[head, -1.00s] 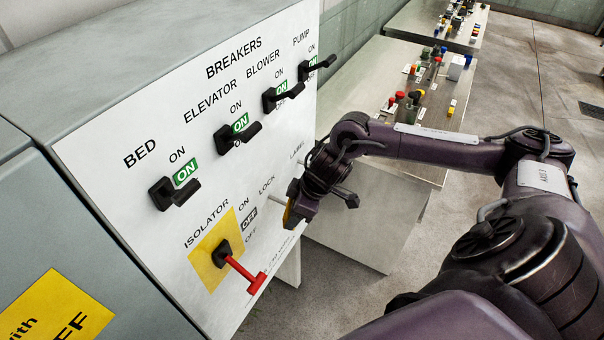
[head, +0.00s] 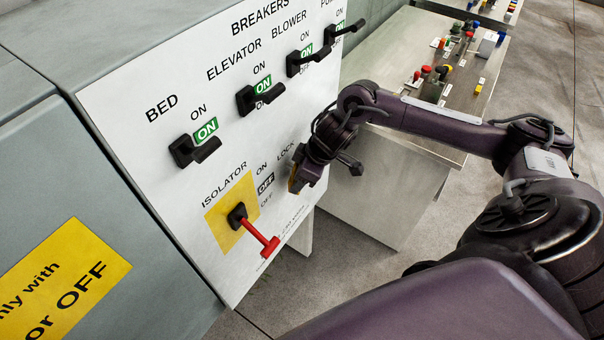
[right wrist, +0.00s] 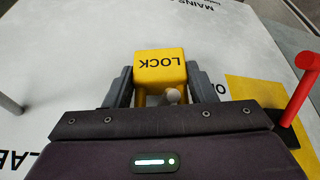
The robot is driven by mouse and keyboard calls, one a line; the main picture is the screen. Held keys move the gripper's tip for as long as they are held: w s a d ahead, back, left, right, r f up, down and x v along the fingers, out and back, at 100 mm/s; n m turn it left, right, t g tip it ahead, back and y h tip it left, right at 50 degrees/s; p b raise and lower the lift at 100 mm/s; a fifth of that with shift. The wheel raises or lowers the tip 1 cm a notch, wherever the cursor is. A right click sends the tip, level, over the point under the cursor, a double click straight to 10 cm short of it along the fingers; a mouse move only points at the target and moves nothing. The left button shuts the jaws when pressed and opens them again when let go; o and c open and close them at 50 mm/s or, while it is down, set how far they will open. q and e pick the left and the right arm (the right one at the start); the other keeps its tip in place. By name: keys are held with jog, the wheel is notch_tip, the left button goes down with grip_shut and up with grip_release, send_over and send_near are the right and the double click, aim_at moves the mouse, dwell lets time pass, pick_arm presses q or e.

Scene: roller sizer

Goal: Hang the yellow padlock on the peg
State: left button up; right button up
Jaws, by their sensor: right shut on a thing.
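The yellow padlock (right wrist: 160,66), marked LOCK, sits between the two fingers of my right gripper (right wrist: 161,88) in the right wrist view. The gripper is shut on it. A pale rounded peg end (right wrist: 173,96) shows at the shackle, between the fingers; I cannot tell whether it is through the shackle. In the head view my right gripper (head: 303,178) is at the panel just below the LOCK label, with a sliver of the padlock (head: 293,180) showing. The peg there is hidden behind the gripper. My left gripper is not in view.
The red isolator handle (head: 262,239) sticks out from its yellow plate (head: 221,228), left of the gripper. Another grey peg (right wrist: 10,104) stands near the LABEL text. Black breaker levers (head: 194,150) project above. A bench (head: 395,190) stands behind my right arm.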

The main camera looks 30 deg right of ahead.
dwell(0.3)
jog(key=o, duration=1.1)
jog(key=b+v, duration=0.1)
jog(key=v, duration=0.6)
jog(key=shift+s+d+r, duration=0.1)
jog(key=shift+s+r, duration=0.1)
jog(key=shift+r, duration=0.15)
jog(key=shift+s, duration=0.1)
